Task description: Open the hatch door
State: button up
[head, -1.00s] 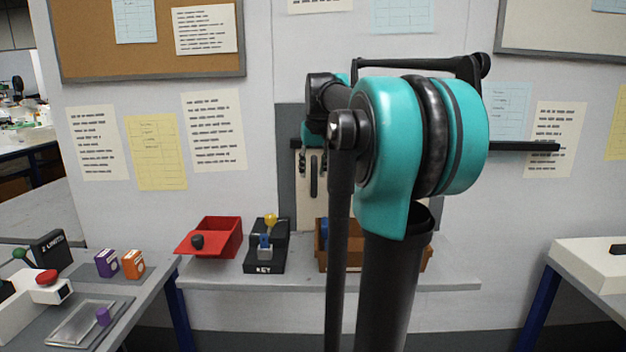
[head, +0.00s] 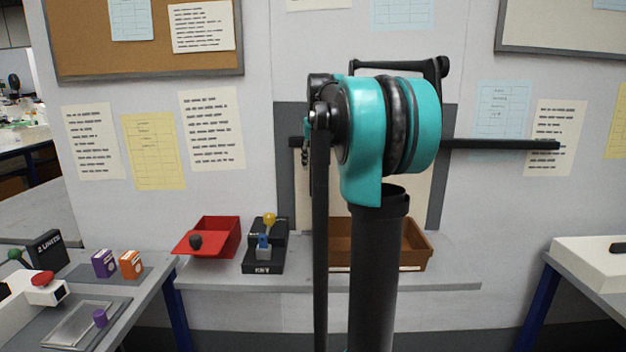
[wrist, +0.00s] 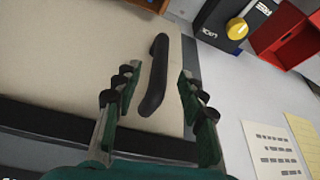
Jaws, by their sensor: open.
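The hatch door (head: 415,205) is a cream panel in a grey frame on the back wall, partly hidden behind my arm in the head view. Its cream face (wrist: 85,60) fills much of the wrist view. A dark, bar-shaped handle (wrist: 153,88) stands on it. My gripper (wrist: 157,73) is open in the wrist view, with one finger on each side of the handle. Gaps show between handle and fingers, so it is not clasped. In the head view my arm hides the handle and most of the gripper.
A black bar (head: 505,145) sticks out right of my arm. Side tables stand left and right.

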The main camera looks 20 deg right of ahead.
aim_at(314, 171)
jog(key=x, duration=0.7)
jog(key=shift+w+f, duration=0.1)
jog(key=shift+f, duration=0.05)
jog(key=shift+c, duration=0.2)
grip_shut()
